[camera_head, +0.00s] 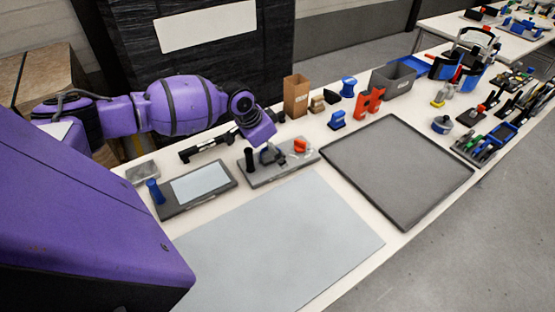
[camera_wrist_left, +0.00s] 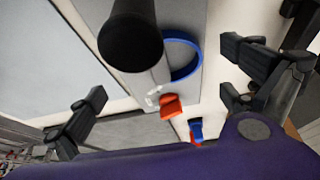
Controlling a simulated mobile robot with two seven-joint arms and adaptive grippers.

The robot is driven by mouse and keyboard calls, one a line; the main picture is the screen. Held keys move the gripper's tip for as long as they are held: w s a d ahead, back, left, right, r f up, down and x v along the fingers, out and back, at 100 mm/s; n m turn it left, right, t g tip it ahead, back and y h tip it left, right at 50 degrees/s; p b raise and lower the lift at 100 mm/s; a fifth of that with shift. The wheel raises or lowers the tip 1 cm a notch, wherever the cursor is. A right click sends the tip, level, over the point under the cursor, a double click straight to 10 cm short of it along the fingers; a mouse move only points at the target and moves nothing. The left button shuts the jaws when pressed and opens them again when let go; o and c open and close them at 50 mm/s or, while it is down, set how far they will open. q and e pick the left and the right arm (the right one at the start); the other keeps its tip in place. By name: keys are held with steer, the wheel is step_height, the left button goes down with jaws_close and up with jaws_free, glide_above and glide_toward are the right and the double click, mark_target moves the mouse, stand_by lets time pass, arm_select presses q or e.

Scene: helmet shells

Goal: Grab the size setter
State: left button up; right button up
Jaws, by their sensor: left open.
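A grey tray (camera_head: 262,178) on the table holds a dark upright post (camera_head: 249,160) and an orange knob-like part (camera_head: 300,146). I cannot tell for sure which of these is the size setter. In the left wrist view a black round-topped cylinder (camera_wrist_left: 130,35) stands close to the camera, with a blue ring (camera_wrist_left: 183,55) beside it and the orange part (camera_wrist_left: 170,105) beyond. My left gripper (camera_head: 270,154) is over this tray, fingers spread and holding nothing; its fingers frame the tray in the left wrist view (camera_wrist_left: 168,88). My right gripper is not visible.
A dark tray with a pale panel (camera_head: 200,184) and a blue-topped piece (camera_head: 154,191) lie to the left. A pale blue mat (camera_head: 280,245) is in front. A large grey tray (camera_head: 395,170), a brown box (camera_head: 296,96) and a red part (camera_head: 369,103) are to the right.

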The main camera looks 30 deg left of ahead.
arm_select(q)
steer(key=x, duration=0.3)
steer(key=shift+f, duration=0.3)
steer(key=shift+r, duration=0.1)
steer(key=c, duration=1)
steer(key=shift+r, duration=0.1)
